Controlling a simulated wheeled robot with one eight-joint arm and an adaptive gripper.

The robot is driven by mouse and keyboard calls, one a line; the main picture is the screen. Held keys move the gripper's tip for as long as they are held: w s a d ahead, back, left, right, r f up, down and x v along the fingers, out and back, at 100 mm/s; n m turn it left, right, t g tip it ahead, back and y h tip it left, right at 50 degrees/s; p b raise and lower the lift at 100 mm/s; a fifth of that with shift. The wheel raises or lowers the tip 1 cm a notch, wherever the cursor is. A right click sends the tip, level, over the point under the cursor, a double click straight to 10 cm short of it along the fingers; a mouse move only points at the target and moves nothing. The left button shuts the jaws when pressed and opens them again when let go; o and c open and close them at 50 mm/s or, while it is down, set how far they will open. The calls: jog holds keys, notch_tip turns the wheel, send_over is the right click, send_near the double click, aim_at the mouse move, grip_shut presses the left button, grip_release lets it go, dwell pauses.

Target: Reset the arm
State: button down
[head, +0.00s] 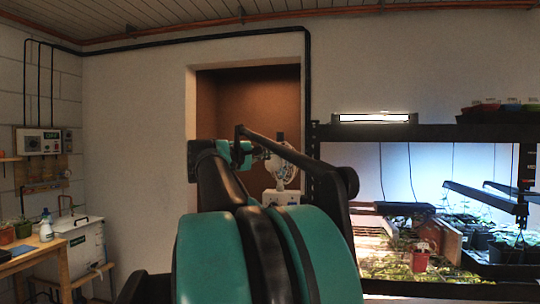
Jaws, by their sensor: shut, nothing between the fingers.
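My own arm, teal and black, fills the lower middle of the head view and rises in front of the doorway. Its thin black upper link slants down to the right, toward the near edge of the plant rack (430,132). I cannot make out my gripper or its fingertips in this view. No object is seen held by the visible part of the arm.
The lit rack at right holds seedling trays, a reddish pot (420,262) and hanging lamps (483,195). A white appliance (283,170) stands in the doorway behind my arm. At left are a wooden table (22,262), a spray bottle (46,228) and a white box (85,245).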

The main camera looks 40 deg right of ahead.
jog(key=s+a, duration=0.4)
jog(key=a, duration=0.1)
jog(key=shift+a, duration=0.4)
